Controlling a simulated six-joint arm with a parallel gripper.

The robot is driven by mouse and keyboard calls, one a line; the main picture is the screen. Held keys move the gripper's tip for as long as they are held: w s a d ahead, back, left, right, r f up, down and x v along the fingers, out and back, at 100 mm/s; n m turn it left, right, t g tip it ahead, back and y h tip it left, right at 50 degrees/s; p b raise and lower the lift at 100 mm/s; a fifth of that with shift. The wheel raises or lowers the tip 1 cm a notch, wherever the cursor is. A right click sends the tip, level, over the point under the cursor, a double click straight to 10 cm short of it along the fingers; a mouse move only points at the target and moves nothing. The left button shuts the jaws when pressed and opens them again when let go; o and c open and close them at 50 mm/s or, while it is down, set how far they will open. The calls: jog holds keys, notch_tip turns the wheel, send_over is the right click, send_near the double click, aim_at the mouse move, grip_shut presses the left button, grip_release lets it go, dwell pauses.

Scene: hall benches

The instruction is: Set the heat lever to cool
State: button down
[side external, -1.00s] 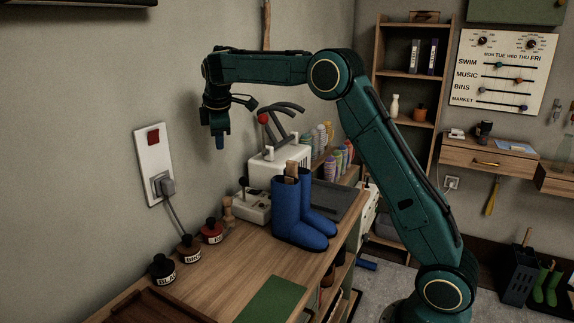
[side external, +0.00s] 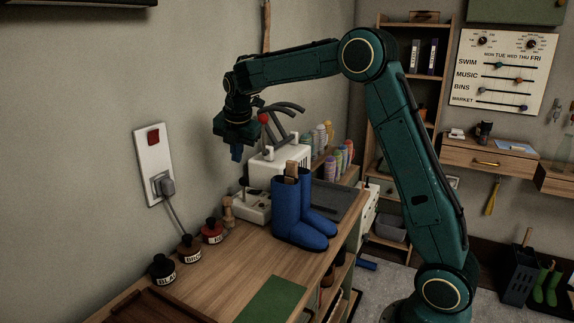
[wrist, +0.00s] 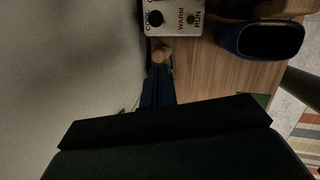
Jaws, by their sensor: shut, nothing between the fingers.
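A white control box (side external: 255,207) stands on the bench in front of a white machine (side external: 275,165). The wrist view shows the box (wrist: 170,28) at the top, with COOL, WARM and RUN printed on it. A black round knob (wrist: 157,18), apparently the heat lever's, sits between COOL and WARM; its exact setting is unclear. The same knob (side external: 243,181) stands above the box in the side view. My gripper (side external: 236,155) is shut and empty, pointing down above the knob and apart from it. Its blue fingers (wrist: 160,72) show below the box in the wrist view.
Blue boots (side external: 292,215) stand right of the box. A small wooden object (side external: 228,210) and several labelled bottles (side external: 188,249) line the wall side. A plug and cable (side external: 168,188) hang from the wall socket.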

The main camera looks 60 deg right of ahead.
jog(key=s+n, duration=0.1)
jog(key=s+f+n, duration=0.1)
jog(key=n, duration=0.1)
jog(key=s+n, duration=0.1)
jog(key=n, duration=0.1)
jog(key=shift+a+f, duration=0.25)
jog(key=shift+w+f+y, duration=0.1)
jog(key=shift+y, duration=0.2)
jog(key=shift+w+d+f, duration=0.8)
jog(key=shift+d+f, duration=0.1)
jog(key=shift+f, duration=0.6)
jog(key=shift+w+d+f, duration=0.85)
jog(key=shift+f, duration=0.6)
jog(key=shift+w+d+f, duration=0.8)
jog(key=shift+d+f, duration=0.1)
jog(key=shift+f, duration=0.6)
